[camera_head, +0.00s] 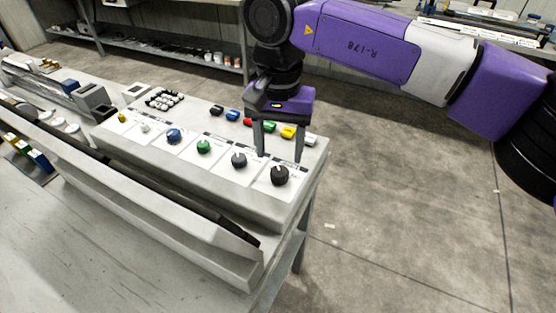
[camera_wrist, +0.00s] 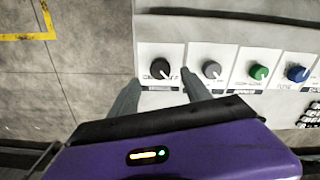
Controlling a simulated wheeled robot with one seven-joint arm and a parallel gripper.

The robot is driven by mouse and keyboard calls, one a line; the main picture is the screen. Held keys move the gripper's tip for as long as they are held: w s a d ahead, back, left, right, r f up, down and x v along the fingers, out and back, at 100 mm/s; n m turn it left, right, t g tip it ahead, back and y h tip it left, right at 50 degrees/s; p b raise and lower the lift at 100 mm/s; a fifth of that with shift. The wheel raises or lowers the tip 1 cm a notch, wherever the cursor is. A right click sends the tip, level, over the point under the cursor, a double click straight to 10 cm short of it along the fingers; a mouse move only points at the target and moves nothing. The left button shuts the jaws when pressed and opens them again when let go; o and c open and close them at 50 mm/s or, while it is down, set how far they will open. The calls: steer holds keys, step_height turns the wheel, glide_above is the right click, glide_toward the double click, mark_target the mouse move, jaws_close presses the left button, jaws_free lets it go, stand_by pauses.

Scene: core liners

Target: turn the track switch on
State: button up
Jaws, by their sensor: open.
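The panel (camera_head: 190,180) carries a row of rotary knobs on white plates, and I cannot read which label names the track switch. The black knob (camera_head: 280,175) is at the row's right end in the head view; it also shows in the wrist view (camera_wrist: 160,68). The dark grey knob (camera_head: 239,160) is beside it, also in the wrist view (camera_wrist: 211,70). My gripper (camera_head: 279,157) is open and points down by the black knob. In the wrist view its fingertips (camera_wrist: 160,78) lie on either side of that knob, one between it and the grey knob. Contact is unclear.
Further left are green (camera_head: 204,147), blue (camera_head: 173,136), white and yellow knobs. A row of coloured buttons (camera_head: 248,121) runs behind my gripper. A long grey rail (camera_head: 150,205) lies along the panel's front. Open floor (camera_head: 400,220) lies to the right.

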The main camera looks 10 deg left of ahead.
mark_target(279, 172)
step_height(279, 172, down, 6)
steer(key=shift+r, duration=0.15)
steer(key=shift+c, duration=0.5)
jaws_close()
